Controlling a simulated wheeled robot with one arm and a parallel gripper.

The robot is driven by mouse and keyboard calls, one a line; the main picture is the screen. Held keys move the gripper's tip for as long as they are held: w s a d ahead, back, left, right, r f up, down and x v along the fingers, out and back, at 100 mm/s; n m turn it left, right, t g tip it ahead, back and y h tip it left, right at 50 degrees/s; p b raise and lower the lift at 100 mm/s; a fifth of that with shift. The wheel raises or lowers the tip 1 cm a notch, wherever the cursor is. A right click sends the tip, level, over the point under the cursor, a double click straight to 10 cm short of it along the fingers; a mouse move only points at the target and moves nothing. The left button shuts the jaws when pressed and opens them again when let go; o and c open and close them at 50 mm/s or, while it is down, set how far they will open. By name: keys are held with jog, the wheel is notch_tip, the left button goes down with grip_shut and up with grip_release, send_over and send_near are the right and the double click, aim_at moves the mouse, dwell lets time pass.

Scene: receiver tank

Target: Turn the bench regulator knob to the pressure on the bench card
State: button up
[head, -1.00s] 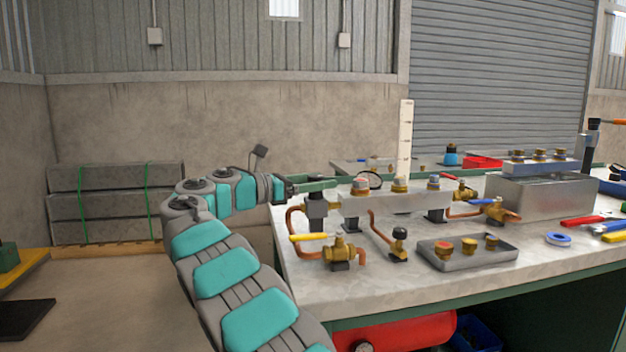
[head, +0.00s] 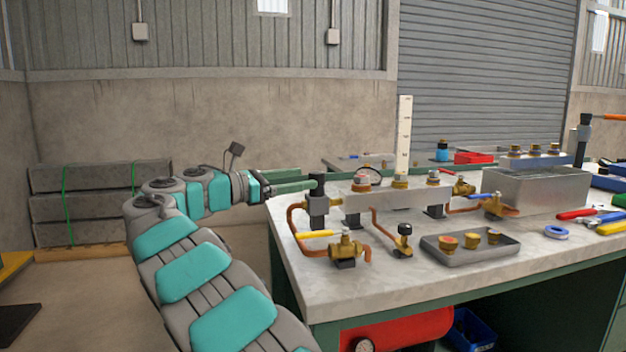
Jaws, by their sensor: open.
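My gripper (head: 300,186), with green fingers, is at the left end of the bench, its tips beside the dark post (head: 317,200) of the grey manifold. It looks empty. Its finger gap is hard to make out at this angle. A black knob (head: 405,229) stands on a brass fitting at the front of the bench, right of the gripper and apart from it. I cannot tell whether it is the regulator knob. A round gauge (head: 367,172) sits behind the manifold, partly hidden. A tall white marked strip (head: 404,125) stands behind the manifold. No readable pressure card shows.
A yellow-handled brass valve (head: 345,245) and copper pipes stand at the bench's front left. A grey tray (head: 455,257) holds brass fittings. A metal box (head: 540,188) and hand tools lie to the right. A red tank (head: 400,330) is under the bench.

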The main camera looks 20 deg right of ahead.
jog(key=m+b, duration=0.2)
jog(key=m, duration=0.9)
jog(key=m+b, duration=0.3)
jog(key=m, duration=0.8)
jog(key=m+b, duration=0.3)
jog(key=m, duration=0.8)
jog(key=shift+s+d+r+m, duration=0.1)
jog(key=shift+s+d+m, duration=0.05)
jog(key=shift+d+m, duration=0.2)
jog(key=b+x, duration=0.1)
jog(key=x, duration=0.6)
jog(key=shift+d, duration=0.1)
grip_shut()
